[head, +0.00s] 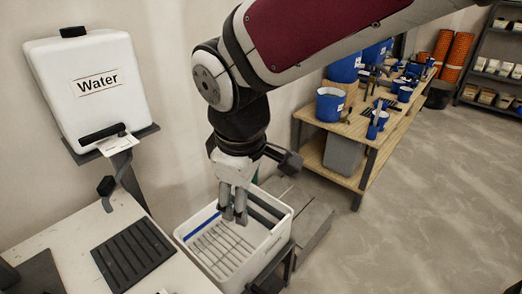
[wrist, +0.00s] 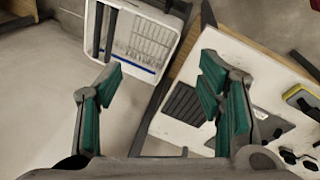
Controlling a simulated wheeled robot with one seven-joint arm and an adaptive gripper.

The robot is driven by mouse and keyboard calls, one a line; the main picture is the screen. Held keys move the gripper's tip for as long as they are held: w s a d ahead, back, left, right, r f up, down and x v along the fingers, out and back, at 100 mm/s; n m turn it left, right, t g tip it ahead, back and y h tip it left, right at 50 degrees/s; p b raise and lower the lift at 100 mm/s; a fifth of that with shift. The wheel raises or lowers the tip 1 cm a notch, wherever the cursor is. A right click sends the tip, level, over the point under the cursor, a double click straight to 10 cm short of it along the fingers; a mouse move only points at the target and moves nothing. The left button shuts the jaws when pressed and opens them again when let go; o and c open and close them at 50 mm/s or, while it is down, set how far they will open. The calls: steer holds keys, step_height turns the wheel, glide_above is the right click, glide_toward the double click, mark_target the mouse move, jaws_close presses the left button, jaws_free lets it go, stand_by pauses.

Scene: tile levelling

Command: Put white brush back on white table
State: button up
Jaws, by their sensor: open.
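My gripper (head: 234,214) is open and points down over the white bin (head: 183,240) in the head view. In the wrist view my gripper (wrist: 160,72) has its green-padded fingers spread, with nothing between them. The white table (head: 75,246) stands left of the bin in the head view. In the wrist view the white table (wrist: 160,125) is at the right. I cannot make out a white brush for certain. Dark bars lie in the bin along one side, and I cannot tell what they are.
A black ribbed mat (head: 133,254) lies on the white table. A white water tank (head: 90,80) stands behind it. A yellow-edged black tool (wrist: 302,100) lies on the table in the wrist view. A wooden bench (head: 345,130) with blue buckets stands behind right. Open floor lies right.

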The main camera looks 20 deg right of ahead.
steer(key=s+d+r+m+t, duration=0.1)
steer(key=s+d+r+m, duration=0.3)
steer(key=s+d+m, duration=0.6)
steer(key=shift+s+d+r+t+y, duration=0.3)
steer(key=shift+s+d+r, duration=0.05)
steer(key=shift+s+r, duration=0.05)
